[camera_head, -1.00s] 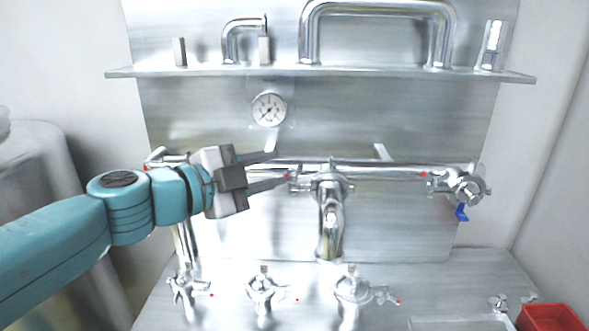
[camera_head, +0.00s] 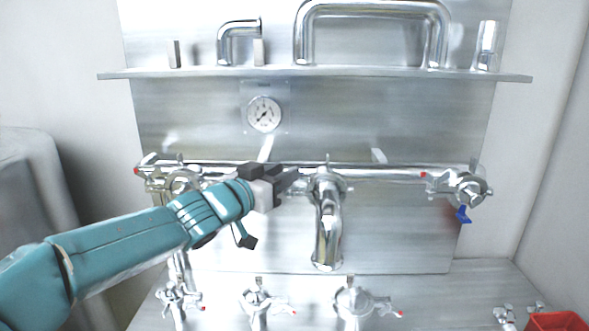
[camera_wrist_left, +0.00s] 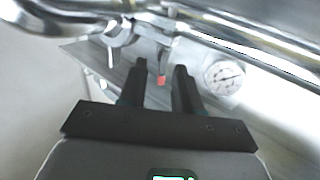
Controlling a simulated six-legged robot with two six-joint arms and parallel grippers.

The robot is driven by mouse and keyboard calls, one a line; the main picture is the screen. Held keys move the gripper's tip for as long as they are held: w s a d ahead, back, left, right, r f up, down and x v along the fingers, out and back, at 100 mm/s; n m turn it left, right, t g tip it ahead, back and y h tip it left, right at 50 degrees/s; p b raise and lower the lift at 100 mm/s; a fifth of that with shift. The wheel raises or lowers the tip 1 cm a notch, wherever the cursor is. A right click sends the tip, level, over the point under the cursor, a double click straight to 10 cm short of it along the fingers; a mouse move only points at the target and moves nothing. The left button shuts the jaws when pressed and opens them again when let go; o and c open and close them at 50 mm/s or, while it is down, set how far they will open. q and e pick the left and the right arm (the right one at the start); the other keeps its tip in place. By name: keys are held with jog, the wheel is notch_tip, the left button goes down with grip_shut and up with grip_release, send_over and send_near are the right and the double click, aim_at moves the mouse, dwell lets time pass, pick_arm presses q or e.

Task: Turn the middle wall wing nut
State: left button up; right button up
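The middle wall valve (camera_head: 326,190) is chrome and sits on the horizontal wall pipe, above a downward spout. In the head view its wing nut is hidden behind my left gripper (camera_head: 292,180), which reaches it from the left. In the left wrist view a wing nut with a red tip (camera_wrist_left: 161,79) shows between the two dark fingers of my left gripper (camera_wrist_left: 160,72). The fingers are apart with a gap around the red tip; I cannot tell whether either touches it. My right gripper is not in view.
Several taps stand on the counter below. A gauge (camera_head: 264,114) and shelf (camera_head: 350,73) are above; a red bin (camera_head: 558,322) is lower right.

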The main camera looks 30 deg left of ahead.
aim_at(298, 165)
pick_arm(q)
jog(key=w, duration=0.4)
jog(key=shift+w+d, duration=0.1)
jog(key=shift+w, duration=0.25)
jog(key=shift+s, duration=0.1)
grip_shut()
jog(key=n+y+b, duration=0.1)
jog(key=y+b, duration=0.1)
jog(key=b, duration=0.4)
jog(key=n+y+b, duration=0.1)
jog(key=b, duration=0.5)
jog(key=f+n+y+b, duration=0.1)
jog(key=y+b, duration=0.1)
jog(key=b, duration=0.4)
jog(key=shift+w+n+g+y+b, duration=0.25)
jog(key=shift+n+g+y+b, duration=0.05)
jog(key=shift+b, duration=0.1)
jog(key=shift+s+a+r+n+g+y+b, duration=0.2)
jog(key=shift+n+g+y, duration=0.25)
jog(key=shift+n+y, duration=0.4)
jog(key=shift+w+a+r+n+g+y+b, duration=0.15)
jog(key=shift+n+g+y+b, duration=0.3)
jog(key=shift+y, duration=0.7)
jog(key=shift+s+a+r+n+g+y+b, duration=0.1)
jog(key=shift+s+a+n+g+y, duration=0.1)
jog(key=shift+n+g+y, duration=0.5)
jog(key=shift+y, duration=0.4)
